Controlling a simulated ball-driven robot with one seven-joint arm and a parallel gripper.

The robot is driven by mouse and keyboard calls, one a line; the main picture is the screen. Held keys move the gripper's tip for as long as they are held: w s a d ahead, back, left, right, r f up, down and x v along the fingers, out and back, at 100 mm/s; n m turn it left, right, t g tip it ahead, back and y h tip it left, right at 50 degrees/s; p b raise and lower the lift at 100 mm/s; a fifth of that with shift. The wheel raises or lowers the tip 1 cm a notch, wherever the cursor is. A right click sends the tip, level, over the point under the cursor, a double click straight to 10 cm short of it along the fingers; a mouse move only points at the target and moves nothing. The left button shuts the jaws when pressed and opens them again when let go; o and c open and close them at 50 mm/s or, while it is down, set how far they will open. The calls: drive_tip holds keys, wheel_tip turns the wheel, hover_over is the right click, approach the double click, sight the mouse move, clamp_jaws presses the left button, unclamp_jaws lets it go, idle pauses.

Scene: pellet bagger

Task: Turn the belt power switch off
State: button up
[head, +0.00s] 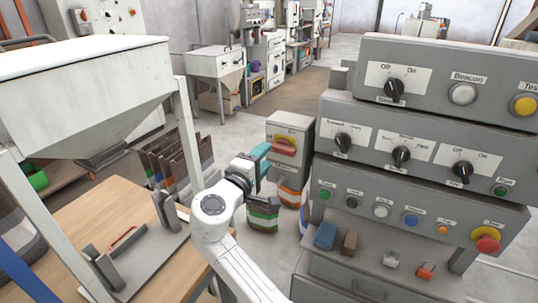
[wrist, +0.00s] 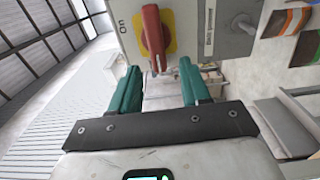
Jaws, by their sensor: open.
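The belt power switch is a red handle (head: 285,147) on a yellow plate, on the front of a grey box. In the wrist view the red handle (wrist: 152,30) stands lengthwise on its yellow plate (wrist: 170,33), and an "On" label is left of it. I see no "Off" label clearly, and cannot tell the setting. My gripper (head: 270,175) is open and empty, in front of and below the box in the head view. In the wrist view its teal fingers (wrist: 160,72) point toward the handle, one to each side, with the handle beyond their tips.
A stacked control panel (head: 425,105) with several knobs and buttons stands right of the box. Striped bags (head: 263,217) stand below my gripper. A hopper (head: 85,95) and wooden table (head: 85,215) are at left. Open floor lies behind.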

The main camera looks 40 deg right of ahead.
drive_tip(key=b+v, duration=0.1)
drive_tip(key=v, duration=0.5)
drive_tip(key=shift+s+a, duration=0.15)
drive_tip(key=shift+a, duration=0.1)
drive_tip(key=s+d+f+m+g+y, duration=0.1)
drive_tip(key=s+f+g+y, duration=0.1)
drive_tip(key=s+f+y, duration=0.55)
drive_tip(key=s+d+f+m+g+y, duration=0.1)
drive_tip(key=s+f+m+y, duration=0.1)
drive_tip(key=s+f, duration=1)
drive_tip(key=s+a+f+m+g+y, duration=0.1)
drive_tip(key=s+a+f+g+y, duration=0.1)
drive_tip(key=s+a+f+y, duration=0.5)
drive_tip(key=s+a+f, duration=0.1)
drive_tip(key=s+f, duration=0.2)
drive_tip(key=s, duration=0.3)
drive_tip(key=shift+m, duration=0.3)
